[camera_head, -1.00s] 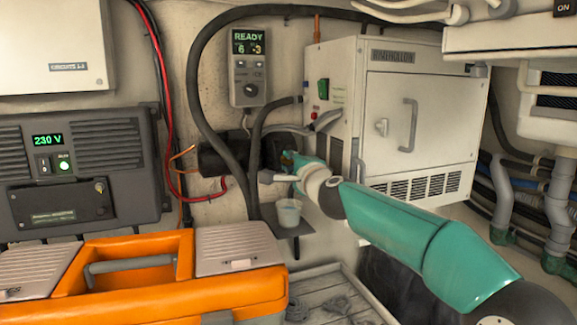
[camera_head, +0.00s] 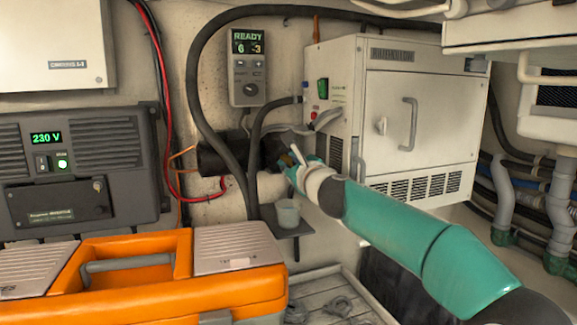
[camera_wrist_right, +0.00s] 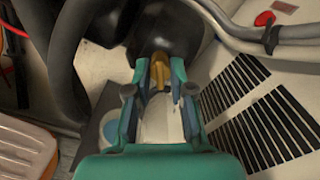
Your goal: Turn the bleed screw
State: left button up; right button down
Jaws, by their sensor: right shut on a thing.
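The bleed screw (camera_wrist_right: 158,74) shows in the right wrist view as a small brass-coloured piece against a dark round body. My right gripper (camera_wrist_right: 159,84) is around it, with its teal fingers shut on it. In the head view my right gripper (camera_head: 288,166) is at the dark cylinder (camera_head: 225,158) left of the white cabinet. There the screw is hidden behind the gripper and wrist. My left gripper is not in view.
A small cup (camera_head: 288,212) stands on a dark shelf (camera_head: 298,230) just below my right gripper. Black hoses (camera_head: 205,120) curve close by on the left. The white cabinet (camera_head: 414,130) stands right of it. An orange toolbox (camera_head: 150,303) fills the lower left.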

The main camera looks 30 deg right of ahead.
jog(key=m, duration=0.3)
jog(key=f+m, duration=0.1)
jog(key=m, duration=0.2)
jog(key=shift+w+a+b, duration=0.1)
jog(key=shift+b, duration=0.3)
jog(key=c, duration=1)
grip_release()
jog(key=shift+r, duration=0.25)
jog(key=shift+s, duration=0.2)
